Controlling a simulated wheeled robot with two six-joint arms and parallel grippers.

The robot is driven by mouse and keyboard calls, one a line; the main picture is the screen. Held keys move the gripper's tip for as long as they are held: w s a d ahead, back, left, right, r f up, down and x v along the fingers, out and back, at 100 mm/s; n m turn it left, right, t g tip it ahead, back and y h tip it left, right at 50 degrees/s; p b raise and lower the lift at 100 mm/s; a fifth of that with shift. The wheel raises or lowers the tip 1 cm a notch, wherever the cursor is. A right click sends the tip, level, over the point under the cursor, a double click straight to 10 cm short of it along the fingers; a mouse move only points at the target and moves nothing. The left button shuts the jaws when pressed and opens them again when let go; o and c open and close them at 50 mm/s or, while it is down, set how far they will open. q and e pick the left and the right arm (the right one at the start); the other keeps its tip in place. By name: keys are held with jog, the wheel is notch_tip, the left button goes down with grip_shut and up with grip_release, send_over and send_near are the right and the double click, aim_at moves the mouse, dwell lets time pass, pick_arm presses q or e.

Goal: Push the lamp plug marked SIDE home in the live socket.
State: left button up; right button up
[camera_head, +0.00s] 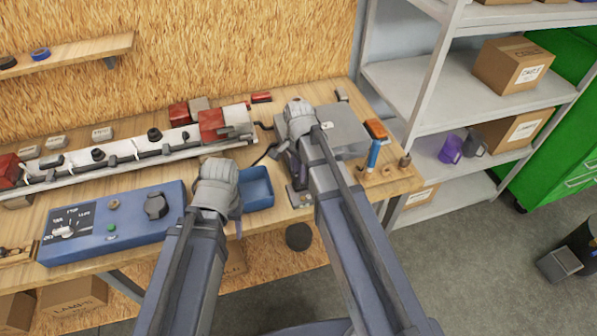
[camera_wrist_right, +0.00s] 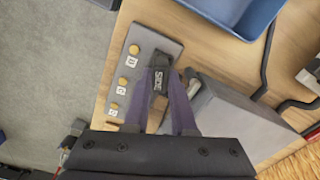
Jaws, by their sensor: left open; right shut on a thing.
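The black plug (camera_wrist_right: 158,80) marked SIDE is between the purple fingers of my right gripper (camera_wrist_right: 160,93) in the right wrist view. The gripper is shut on it. The plug is over the edge of a grey plate (camera_wrist_right: 151,47) with brass buttons labelled with letters. Its front end is hidden, so I cannot tell how deep it sits or whether it touches a socket. In the head view my right gripper (camera_head: 291,165) is beside the grey box (camera_head: 345,128). My left gripper (camera_head: 218,195) is open near the blue bin; its fingertips are mostly hidden behind the wrist.
A blue bin (camera_head: 256,186) stands between my grippers. A blue test panel (camera_head: 120,236) lies at the left, below a long white trailer light bar (camera_head: 120,150). A blue-handled tool (camera_head: 374,153) stands at the bench's right end. Dark cables (camera_wrist_right: 265,70) run beside the grey box.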

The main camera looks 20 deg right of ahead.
jog(key=shift+f+b, duration=0.45)
jog(key=shift+f, duration=0.05)
jog(key=o, duration=0.9)
jog(key=shift+o, duration=0.4)
jog(key=o, duration=0.3)
jog(key=shift+r, duration=0.15)
notch_tip(320, 180, up, 7)
jog(key=p, duration=0.7)
